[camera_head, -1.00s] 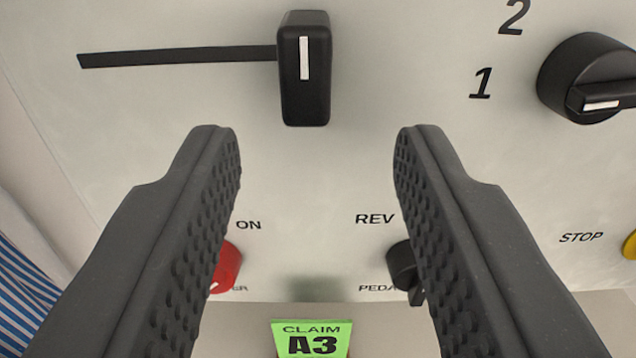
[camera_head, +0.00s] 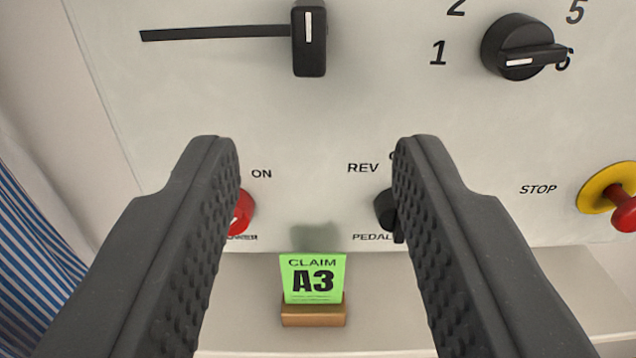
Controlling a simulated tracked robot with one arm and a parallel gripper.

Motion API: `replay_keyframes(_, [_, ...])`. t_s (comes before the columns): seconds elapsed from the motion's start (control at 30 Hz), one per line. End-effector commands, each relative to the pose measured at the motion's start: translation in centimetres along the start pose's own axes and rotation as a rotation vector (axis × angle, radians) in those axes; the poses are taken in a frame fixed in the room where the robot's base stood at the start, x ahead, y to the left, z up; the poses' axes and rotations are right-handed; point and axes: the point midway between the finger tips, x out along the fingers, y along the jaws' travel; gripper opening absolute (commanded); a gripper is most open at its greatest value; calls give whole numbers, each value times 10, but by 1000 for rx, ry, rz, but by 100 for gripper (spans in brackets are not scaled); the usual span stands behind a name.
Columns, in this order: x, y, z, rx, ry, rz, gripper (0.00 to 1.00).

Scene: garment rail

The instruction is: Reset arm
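My gripper (camera_head: 315,150) is open and empty, its two dark textured fingers spread wide in front of a pale control panel (camera_head: 330,130). Nothing is between the fingertips except the panel behind them. A black slider knob (camera_head: 309,45) sits at the right end of a dark slot, above the gap between the fingers. The left finger partly covers a red knob (camera_head: 242,212) by the word ON. The right finger partly covers a black switch (camera_head: 385,209) between the REV and PEDAL labels.
A black rotary dial (camera_head: 520,48) with numbers is at upper right. A red and yellow stop button (camera_head: 612,195) is at the right edge. A green A3 claim tag (camera_head: 312,277) stands in a brown holder (camera_head: 313,314) on a ledge (camera_head: 400,300). Blue striped cloth (camera_head: 35,255) hangs at left.

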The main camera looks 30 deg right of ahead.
Motion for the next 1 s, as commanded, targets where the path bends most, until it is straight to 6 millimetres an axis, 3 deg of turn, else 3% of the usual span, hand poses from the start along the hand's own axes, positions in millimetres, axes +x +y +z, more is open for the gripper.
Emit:
replay_keyframes(0.13, [0,-2,-2,-1,1,-1,40])
replay_keyframes(0.23, [-1,-14,-18,-6,4,-9,40])
replay_keyframes(0.37, [-8,-51,-61,-20,-6,-30,40])
replay_keyframes(0.47, [-23,-89,-105,-28,-22,-55,40])
replay_keyframes(0.57, [-46,-125,-150,-32,-42,-87,40])
replay_keyframes(0.77, [-115,-190,-228,-33,-95,-179,40])
replay_keyframes(1.0, [-224,-242,-302,-37,-166,-335,40])
